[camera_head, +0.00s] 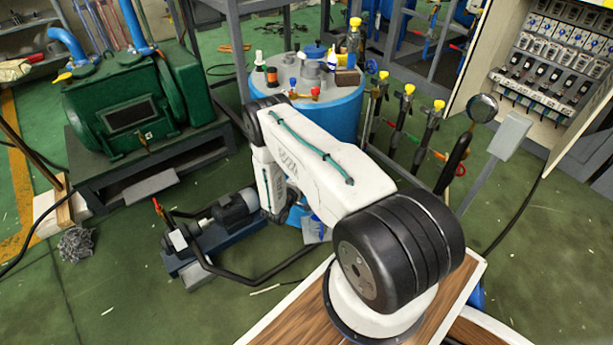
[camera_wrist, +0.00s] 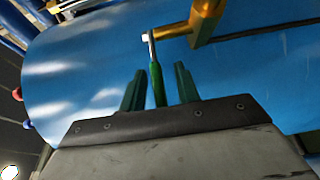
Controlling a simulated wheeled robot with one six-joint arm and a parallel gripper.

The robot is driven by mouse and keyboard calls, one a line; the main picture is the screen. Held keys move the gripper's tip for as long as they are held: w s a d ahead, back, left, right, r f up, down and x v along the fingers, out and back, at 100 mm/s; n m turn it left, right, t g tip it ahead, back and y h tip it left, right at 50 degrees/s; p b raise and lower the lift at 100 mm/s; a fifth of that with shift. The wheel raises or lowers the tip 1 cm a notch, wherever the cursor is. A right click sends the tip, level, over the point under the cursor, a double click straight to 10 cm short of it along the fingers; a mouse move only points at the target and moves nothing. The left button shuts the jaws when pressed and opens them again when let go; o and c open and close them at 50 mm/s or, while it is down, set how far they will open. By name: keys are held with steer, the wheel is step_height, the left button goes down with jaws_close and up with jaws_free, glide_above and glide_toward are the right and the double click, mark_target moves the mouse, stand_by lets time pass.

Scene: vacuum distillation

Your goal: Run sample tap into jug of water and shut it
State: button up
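In the wrist view a tap with a brass body (camera_wrist: 206,18) stands out from a blue curved tank wall (camera_wrist: 85,75). Its thin lever has a green grip (camera_wrist: 157,85) pointing down between the two green fingers of my gripper (camera_wrist: 160,68). The fingers are apart, with a gap on each side of the grip, so my gripper looks open around it. In the head view the blue tank (camera_head: 335,122) stands behind my white arm, which hides my gripper and the tap. A small blue and whitish object (camera_head: 315,228) shows low beside my arm; I cannot tell if it is the jug.
Bottles and small valves crowd the tank top (camera_head: 285,84). A pump (camera_head: 235,212) with black pipework is on the floor at left, and a green machine (camera_head: 130,115) stands behind it. Yellow-topped valves (camera_head: 402,110) stand right of the tank. Green floor (camera_head: 110,280) is open at front left.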

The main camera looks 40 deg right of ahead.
steer(key=v, duration=0.7)
stand_by(0.5)
